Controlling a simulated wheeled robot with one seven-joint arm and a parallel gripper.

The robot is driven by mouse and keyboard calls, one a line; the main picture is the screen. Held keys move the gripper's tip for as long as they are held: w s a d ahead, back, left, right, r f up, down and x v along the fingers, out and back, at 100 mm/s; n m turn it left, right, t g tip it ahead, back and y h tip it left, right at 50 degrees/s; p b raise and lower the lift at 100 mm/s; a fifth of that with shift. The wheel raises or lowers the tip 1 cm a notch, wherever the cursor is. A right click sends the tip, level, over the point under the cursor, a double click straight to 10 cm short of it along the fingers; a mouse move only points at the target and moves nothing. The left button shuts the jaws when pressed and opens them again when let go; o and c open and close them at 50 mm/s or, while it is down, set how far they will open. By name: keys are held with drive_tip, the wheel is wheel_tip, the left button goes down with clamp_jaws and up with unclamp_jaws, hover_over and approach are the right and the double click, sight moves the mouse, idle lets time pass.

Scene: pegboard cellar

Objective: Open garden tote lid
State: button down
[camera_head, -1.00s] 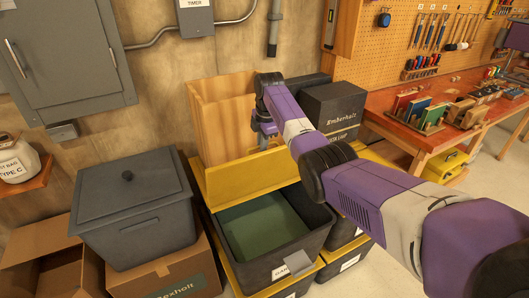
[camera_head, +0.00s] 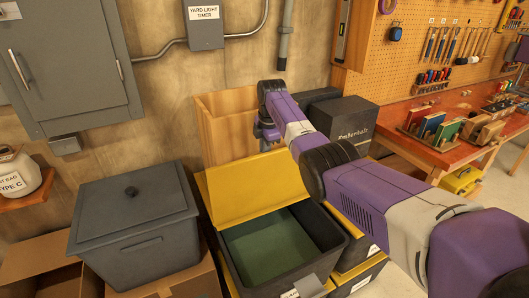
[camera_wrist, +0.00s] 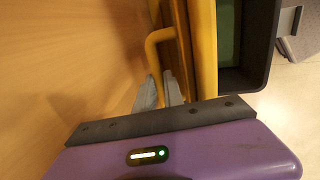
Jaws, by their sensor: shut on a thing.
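The garden tote is a dark grey bin (camera_head: 335,243) with a yellow lid (camera_head: 235,190) hinged at its back edge. The lid stands raised and leans up toward the wooden box, so the green interior (camera_head: 270,243) shows. In the wrist view the lid (camera_wrist: 204,45) is seen edge-on, with a yellow loop handle (camera_wrist: 152,48) on its outer side. My gripper (camera_wrist: 160,92) is shut on this handle, its grey fingers at the handle's lower end. In the head view my gripper (camera_head: 268,137) is behind the lid's top edge, and its fingertips are hidden.
A tall wooden box (camera_head: 225,130) stands close behind the lid. A black box (camera_head: 345,122) stands behind right. Another yellow-lidded tote (camera_head: 355,235) is at the right. A grey lidded bin (camera_head: 140,240) on cardboard is at the left. A red workbench (camera_head: 455,118) is farther right.

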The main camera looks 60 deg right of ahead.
drive_tip(key=c, duration=1.5)
unclamp_jaws()
drive_tip(key=shift+a+f, duration=0.1)
drive_tip(key=shift+f, duration=0.15)
drive_tip(key=shift+o, duration=0.2)
drive_tip(key=shift+r, duration=0.1)
drive_tip(key=shift+r, duration=0.1)
drive_tip(key=shift+r, duration=0.35)
wheel_tip(320, 180, up, 7)
drive_tip(key=s+b, duration=0.1)
drive_tip(key=shift+s+a+f, duration=0.15)
drive_tip(key=shift+a, duration=0.2)
